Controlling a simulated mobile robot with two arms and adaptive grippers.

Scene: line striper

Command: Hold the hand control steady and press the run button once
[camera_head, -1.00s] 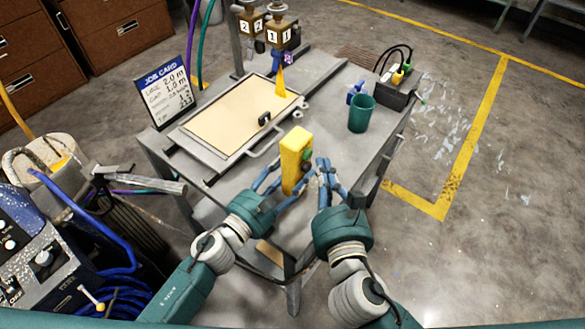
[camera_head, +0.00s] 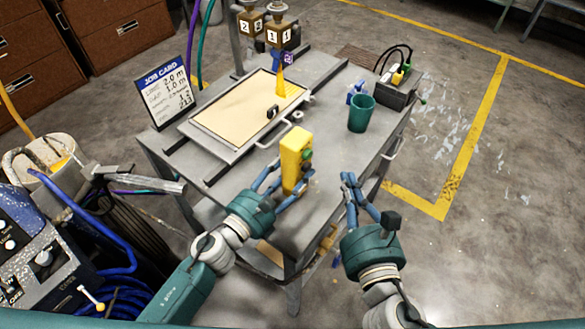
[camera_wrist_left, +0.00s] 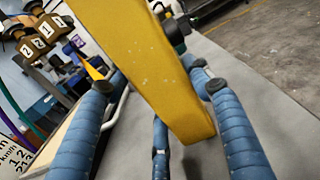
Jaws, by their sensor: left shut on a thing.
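The hand control is a yellow upright box (camera_head: 293,162) over the near part of the bench. Its right side carries a green round button (camera_head: 307,154) and another small knob below it. My left gripper (camera_head: 284,186) is shut on the box, with fingers on both sides. In the left wrist view the yellow box (camera_wrist_left: 150,70) stands tilted between the blue fingers, with a dark button (camera_wrist_left: 174,32) on its far side. My right gripper (camera_head: 348,177) is empty, right of the box and apart from it, fingertips close together. No lettering on the buttons is readable.
On the bench (camera_head: 330,90) are a framed cream panel (camera_head: 240,112), a job card (camera_head: 166,92), a teal cup (camera_head: 361,113) and a grey caddy (camera_head: 396,92). A small black piece (camera_head: 272,111) stands on the panel. Floor right of the bench is clear.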

